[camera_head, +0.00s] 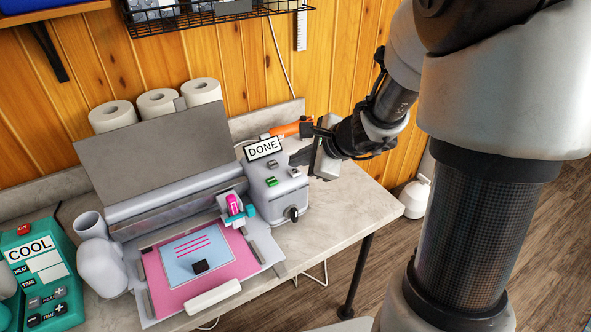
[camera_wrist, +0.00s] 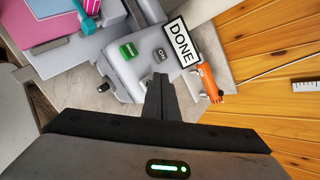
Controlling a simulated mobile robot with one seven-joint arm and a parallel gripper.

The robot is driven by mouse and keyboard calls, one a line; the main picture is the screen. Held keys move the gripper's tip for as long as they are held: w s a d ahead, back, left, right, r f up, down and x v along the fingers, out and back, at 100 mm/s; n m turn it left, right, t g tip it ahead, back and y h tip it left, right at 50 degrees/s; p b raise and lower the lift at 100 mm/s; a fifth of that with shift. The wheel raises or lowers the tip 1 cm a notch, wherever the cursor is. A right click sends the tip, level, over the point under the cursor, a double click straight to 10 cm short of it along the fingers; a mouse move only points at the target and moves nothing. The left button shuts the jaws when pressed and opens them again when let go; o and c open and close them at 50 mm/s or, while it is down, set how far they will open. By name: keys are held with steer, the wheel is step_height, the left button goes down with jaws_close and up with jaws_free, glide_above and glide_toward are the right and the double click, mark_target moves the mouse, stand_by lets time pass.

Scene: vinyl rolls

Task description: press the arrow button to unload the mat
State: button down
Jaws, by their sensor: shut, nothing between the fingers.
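The cutting machine (camera_head: 275,203) stands on the worktop with a sign reading DONE (camera_head: 263,148) on its right end. Below the sign are a grey button (camera_head: 272,165) and a green button (camera_head: 271,182). In the wrist view the green button (camera_wrist: 128,50) bears a small pale mark, too blurred to read surely as an arrow; the grey button (camera_wrist: 160,55) sits beside it. The pink mat (camera_head: 160,283) lies in front of the machine, carrying a light blue sheet (camera_head: 180,270) with pink lines. My gripper (camera_wrist: 160,78) is shut and empty, its tips near the grey button, apparently above the panel.
An orange-handled tool (camera_head: 290,128) lies behind the machine's right end. A teal heat press control (camera_head: 40,270) reading COOL and a white jug (camera_head: 100,265) stand left. White rolls (camera_head: 158,103) stand behind the raised grey lid (camera_head: 145,145).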

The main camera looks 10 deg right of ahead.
steer(key=shift+f, duration=0.1)
steer(key=shift+f+b, duration=0.4)
steer(key=shift+b, duration=0.2)
steer(key=shift+f+b, duration=0.2)
steer(key=shift+b, duration=0.1)
stand_by(0.5)
steer(key=shift+r, duration=0.15)
steer(key=shift+r+p, duration=0.5)
steer(key=shift+r, duration=0.05)
step_height(320, 180, up, 6)
steer(key=p, duration=0.4)
steer(key=shift+p, duration=0.4)
